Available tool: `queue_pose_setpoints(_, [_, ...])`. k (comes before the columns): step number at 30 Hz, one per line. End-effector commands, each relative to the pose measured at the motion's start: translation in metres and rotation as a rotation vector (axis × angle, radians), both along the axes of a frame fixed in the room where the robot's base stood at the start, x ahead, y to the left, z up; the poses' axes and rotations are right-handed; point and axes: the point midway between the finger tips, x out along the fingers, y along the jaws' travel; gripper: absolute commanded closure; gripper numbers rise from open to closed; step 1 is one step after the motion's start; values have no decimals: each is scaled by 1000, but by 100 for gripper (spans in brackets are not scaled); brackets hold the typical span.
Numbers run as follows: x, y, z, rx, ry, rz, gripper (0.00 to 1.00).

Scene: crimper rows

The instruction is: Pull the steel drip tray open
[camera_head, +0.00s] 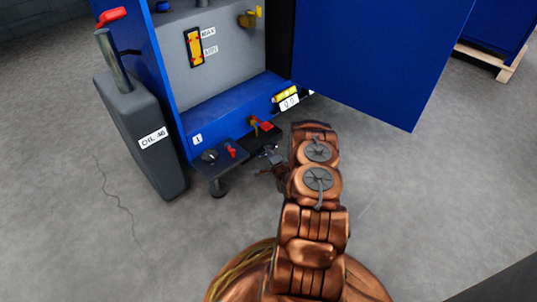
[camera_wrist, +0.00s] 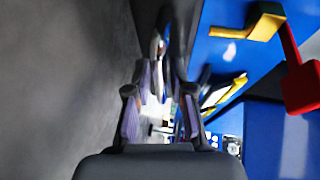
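A dark, flat tray-like part (camera_head: 265,140) sticks out low at the front of the blue cabinet (camera_head: 232,105), below a brass valve with a red handle (camera_head: 262,125). It seems to be the drip tray. My gripper (camera_head: 272,163) is low, close to its front edge, partly hidden by my copper arm. In the wrist view my gripper (camera_wrist: 160,72) has its two fingers apart, with a blurred, shiny, narrow metal part (camera_wrist: 160,45) at or just beyond the tips. I cannot tell whether they touch it. The valve shows there at upper right (camera_wrist: 263,24).
A grey oil can (camera_head: 140,125) stands left of the cabinet. A small dark stand (camera_head: 222,160) with a red part is left of the tray. The open blue door (camera_head: 385,55) overhangs at the right.

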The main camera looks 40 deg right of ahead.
Motion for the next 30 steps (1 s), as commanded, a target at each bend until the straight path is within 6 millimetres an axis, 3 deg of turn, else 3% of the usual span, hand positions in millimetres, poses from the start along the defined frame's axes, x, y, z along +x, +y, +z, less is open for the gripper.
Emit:
queue_pose_setpoints(7, [0, 0, 0, 0, 1, 0, 78])
queue_pose_setpoints(14, [0, 0, 0, 0, 1, 0, 100])
queue_pose_setpoints(30, [0, 0, 0, 0, 1, 0, 100])
